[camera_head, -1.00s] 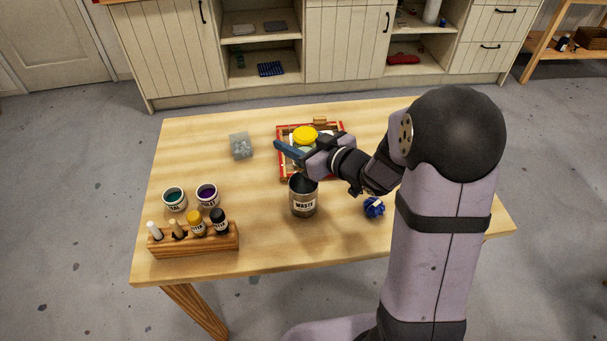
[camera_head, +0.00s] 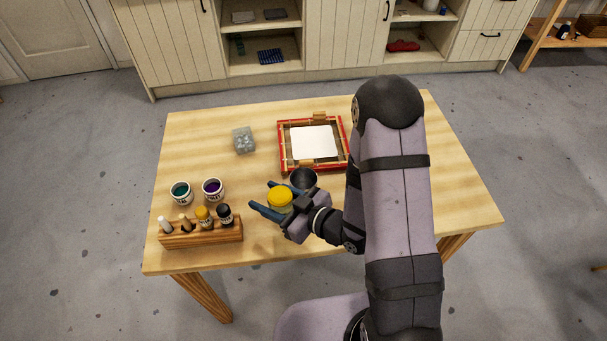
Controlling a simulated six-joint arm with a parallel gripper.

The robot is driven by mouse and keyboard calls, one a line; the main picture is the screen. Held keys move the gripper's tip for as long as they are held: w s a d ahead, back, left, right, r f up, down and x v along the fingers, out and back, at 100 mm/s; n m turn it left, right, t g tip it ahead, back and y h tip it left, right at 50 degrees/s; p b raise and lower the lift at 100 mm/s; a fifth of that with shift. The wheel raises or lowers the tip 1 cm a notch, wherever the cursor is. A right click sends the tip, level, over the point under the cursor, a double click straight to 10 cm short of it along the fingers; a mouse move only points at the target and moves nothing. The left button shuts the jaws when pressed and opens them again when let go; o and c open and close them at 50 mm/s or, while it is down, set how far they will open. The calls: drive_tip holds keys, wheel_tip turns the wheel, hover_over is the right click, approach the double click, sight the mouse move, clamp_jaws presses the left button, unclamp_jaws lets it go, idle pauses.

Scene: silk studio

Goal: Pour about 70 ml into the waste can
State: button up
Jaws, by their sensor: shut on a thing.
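My gripper (camera_head: 266,207) is shut on a jar with a round yellow top (camera_head: 279,196). It holds the jar roughly upright, near the front of the table and just left of the waste can in the picture. Whether the yellow is a lid or the contents I cannot tell. The gripper hides most of the jar's side. The waste can (camera_head: 304,177) shows its dark open mouth; its front and label are hidden behind my gripper. The liquid level in the jar or can cannot be seen.
A red-edged frame (camera_head: 284,160) with a white sheet (camera_head: 314,142) lies behind the can. A clear box (camera_head: 244,140) is at the back left. Two labelled pots, teal (camera_head: 181,193) and purple (camera_head: 212,190), stand behind a wooden rack (camera_head: 200,234) of bottles.

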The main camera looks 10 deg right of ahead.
sight(273, 191)
drive_tip(key=shift+s+d+f+p, duration=0.15)
drive_tip(key=shift+s+f, duration=0.5)
drive_tip(key=shift+f, duration=0.1)
drive_tip(key=shift+s+d+f+p, duration=0.1)
drive_tip(key=shift+s+f+p, duration=0.05)
drive_tip(key=shift+s+f, duration=0.5)
drive_tip(key=shift+w+d+m, duration=0.1)
drive_tip(key=shift+w+m, duration=0.1)
drive_tip(key=shift+m, duration=0.1)
